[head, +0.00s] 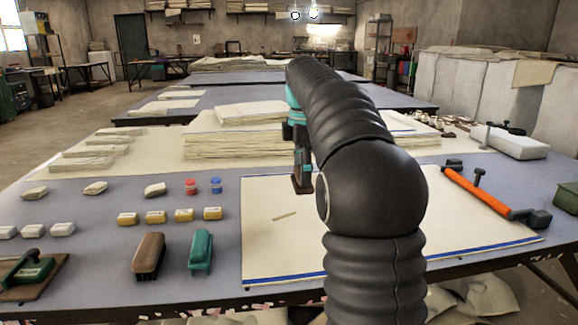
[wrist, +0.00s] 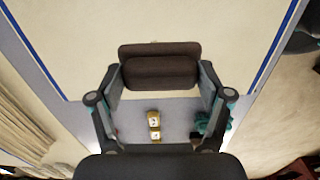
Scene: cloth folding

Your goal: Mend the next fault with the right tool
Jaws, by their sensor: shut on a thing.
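My gripper (head: 298,150) hangs above the left part of a cream cloth with blue edge stripes (head: 285,250). It is shut on a dark brown block-like tool (wrist: 160,72), which spans between both fingers in the wrist view. In the head view the tool (head: 303,185) points down, and I cannot tell whether it touches the cloth. A thin yellowish strip (head: 285,216) lies on the cloth left of the gripper. A brown brush (head: 148,256) and a green brush (head: 200,250) lie on the table left of the cloth. My arm hides the cloth's middle.
Several yellow blocks (head: 184,215), white blocks (head: 33,230), a red jar (head: 191,186) and a blue jar (head: 216,185) stand left. A green-handled tool (head: 28,268) sits on a board. An orange-handled tool (head: 482,194) lies right. Cloth stacks (head: 235,140) stand behind.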

